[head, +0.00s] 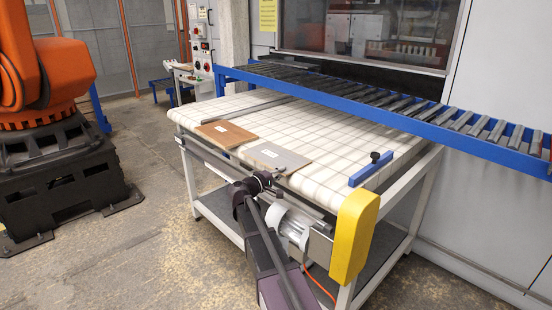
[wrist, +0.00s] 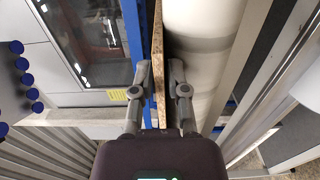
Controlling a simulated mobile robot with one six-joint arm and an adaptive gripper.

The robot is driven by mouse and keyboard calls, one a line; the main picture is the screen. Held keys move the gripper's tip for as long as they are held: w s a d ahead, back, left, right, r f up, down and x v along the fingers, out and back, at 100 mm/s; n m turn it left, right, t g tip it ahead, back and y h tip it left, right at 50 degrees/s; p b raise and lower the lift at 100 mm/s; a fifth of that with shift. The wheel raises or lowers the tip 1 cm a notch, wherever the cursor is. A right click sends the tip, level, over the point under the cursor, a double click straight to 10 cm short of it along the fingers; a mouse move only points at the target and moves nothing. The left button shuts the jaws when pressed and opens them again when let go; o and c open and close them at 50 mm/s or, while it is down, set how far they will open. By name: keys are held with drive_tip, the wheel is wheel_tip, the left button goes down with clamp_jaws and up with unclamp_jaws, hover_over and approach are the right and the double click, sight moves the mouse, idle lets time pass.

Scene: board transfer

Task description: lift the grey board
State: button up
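The grey board (head: 277,156) lies flat on the white belt table near its front edge, right of a brown board (head: 224,134). My gripper (head: 272,183) is at the front edge of the grey board in the head view. In the wrist view a board edge with a speckled tan face (wrist: 158,72) stands between the two fingers of my gripper (wrist: 161,78). The fingers are apart, one on each side of that edge. A small gap seems to show on the right side, so I see no firm grip.
The white belt table (head: 330,135) has bare room behind the boards. A blue bar with a black knob (head: 371,170) and a yellow end cover (head: 354,238) are at its right. A blue roller conveyor (head: 390,103) runs behind. An orange robot (head: 45,85) stands at left.

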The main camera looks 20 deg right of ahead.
clamp_jaws()
drive_tip(key=shift+r, duration=0.2)
wheel_tip(320, 180, up, 4)
drive_tip(key=p, duration=0.4)
drive_tip(key=shift+f, duration=0.2)
drive_tip(key=s+r+p, duration=0.1)
drive_tip(key=s, duration=1.5)
drive_tip(key=shift+a, duration=0.3)
wheel_tip(320, 180, up, 6)
drive_tip(key=p, duration=0.6)
drive_tip(key=shift+r, duration=0.1)
